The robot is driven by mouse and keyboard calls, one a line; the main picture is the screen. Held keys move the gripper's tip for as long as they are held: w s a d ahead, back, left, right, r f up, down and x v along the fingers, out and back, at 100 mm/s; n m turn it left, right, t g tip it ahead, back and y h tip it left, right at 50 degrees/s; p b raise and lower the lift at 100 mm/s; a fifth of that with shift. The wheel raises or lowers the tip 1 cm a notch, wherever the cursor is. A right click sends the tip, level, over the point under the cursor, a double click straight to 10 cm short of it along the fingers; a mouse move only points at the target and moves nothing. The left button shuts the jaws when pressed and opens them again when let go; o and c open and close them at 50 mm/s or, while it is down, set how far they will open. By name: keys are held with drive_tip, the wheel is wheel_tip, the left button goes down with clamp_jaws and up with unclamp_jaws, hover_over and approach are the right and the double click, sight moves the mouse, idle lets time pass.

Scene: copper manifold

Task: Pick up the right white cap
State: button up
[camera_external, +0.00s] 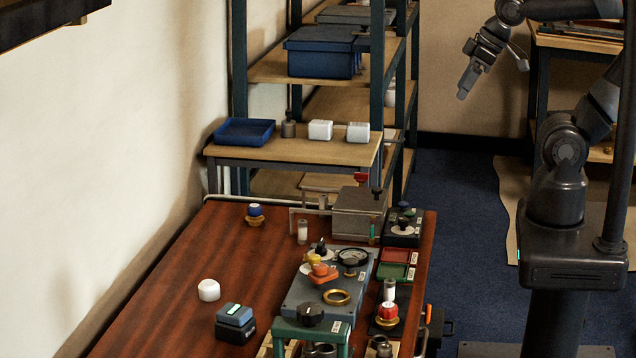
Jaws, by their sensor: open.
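Two small white block-like pieces stand side by side on the wooden shelf at the back: a left one (320,130) and a right one (358,132), which may be the right white cap. Another white, rounded cap-like piece (208,290) sits alone on the left part of the red-brown table. My gripper (463,94) is at the upper right, pointing down and left. It is open and empty, in the air over the blue floor, well apart from all the white pieces.
A blue tray (244,132) and a grey weight (289,128) stand left of the shelf pieces. The table (160,310) holds a grey gauge panel (318,290), a metal box (358,214) and a blue-black block (235,322). Dark shelf posts (377,70) rise near the shelf.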

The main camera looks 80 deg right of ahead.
drive_tip(key=n+g+y, duration=0.1)
drive_tip(key=n+g, duration=0.1)
drive_tip(key=n, duration=0.1)
hover_over(210, 283)
drive_tip(key=s, duration=0.2)
drive_tip(key=f, duration=3.3)
drive_tip(key=shift+w+f, duration=0.2)
drive_tip(key=shift+d+x, duration=0.15)
drive_tip(key=shift+x, duration=1.2)
drive_tip(key=shift+d+x, duration=0.2)
drive_tip(key=shift+x, duration=1.15)
